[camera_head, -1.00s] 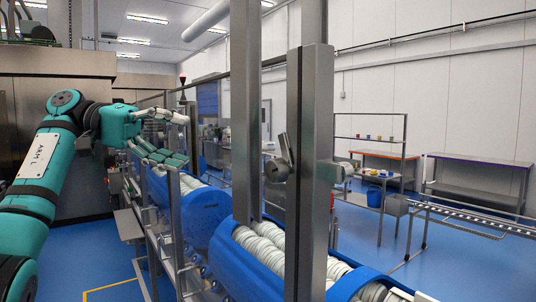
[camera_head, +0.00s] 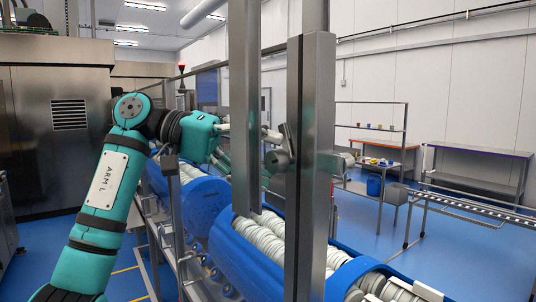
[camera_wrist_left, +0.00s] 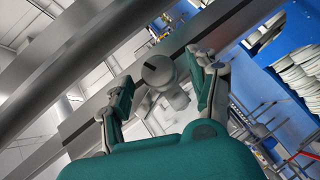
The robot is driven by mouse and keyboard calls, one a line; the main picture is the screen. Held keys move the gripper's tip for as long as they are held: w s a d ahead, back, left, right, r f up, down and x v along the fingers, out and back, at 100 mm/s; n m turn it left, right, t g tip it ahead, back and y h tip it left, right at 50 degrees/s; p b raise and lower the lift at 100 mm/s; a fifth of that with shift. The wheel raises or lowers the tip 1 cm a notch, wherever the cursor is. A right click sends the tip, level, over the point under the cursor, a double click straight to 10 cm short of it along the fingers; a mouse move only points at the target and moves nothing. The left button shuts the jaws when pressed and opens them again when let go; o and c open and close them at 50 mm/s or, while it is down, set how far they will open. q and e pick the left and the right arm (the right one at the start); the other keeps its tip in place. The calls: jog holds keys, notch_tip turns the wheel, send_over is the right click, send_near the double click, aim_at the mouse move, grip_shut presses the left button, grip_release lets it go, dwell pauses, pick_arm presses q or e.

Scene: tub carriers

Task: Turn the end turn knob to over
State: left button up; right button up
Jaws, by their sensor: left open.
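The grey metal turn knob (camera_head: 277,162) sits on the side of a steel upright, with a flat lever-like piece standing up and slightly tilted at its top. In the left wrist view the knob (camera_wrist_left: 160,73) shows as a round grey head with a short dark mark, between my fingers. My left gripper (camera_head: 266,152) is open, reaching in from the left with its fingertips close to the knob. An upright post hides part of its fingers. In the wrist view the left gripper (camera_wrist_left: 163,70) has a finger on either side of the knob; contact cannot be told. My right gripper is not in view.
Steel uprights (camera_head: 311,200) stand close around the knob. Blue tubs (camera_head: 250,262) filled with pale rolled pieces lie below. A steel cabinet (camera_head: 60,170) is at the left. Workbenches (camera_head: 480,160) and a roller conveyor (camera_head: 470,212) stand at the right, with open blue floor between.

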pick_arm(q)
jog(key=shift+s+d+f, duration=0.15)
jog(key=shift+d, duration=0.45)
jog(key=c, duration=1.1)
jog(key=shift+c, duration=0.2)
